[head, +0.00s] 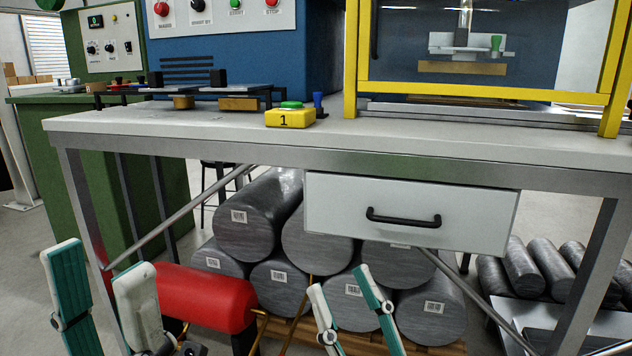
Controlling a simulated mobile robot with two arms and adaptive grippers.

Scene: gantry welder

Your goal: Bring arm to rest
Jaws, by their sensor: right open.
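My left gripper (97,258) is low at the left of the head view, with its white and teal fingers apart and nothing between them. My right gripper (339,279) is low at the middle, in front of the stacked grey cylinders, with its fingers apart and empty. Both point upward in the picture and appear below the level of the bench top. Most of both arms is out of view.
A grey workbench (420,145) spans the view, with a white drawer (340,205) under its top. A yellow button box (290,118) stands on it. A red cylinder (205,297) shows between my grippers. Grey cylinders (258,228) lie stacked under the bench.

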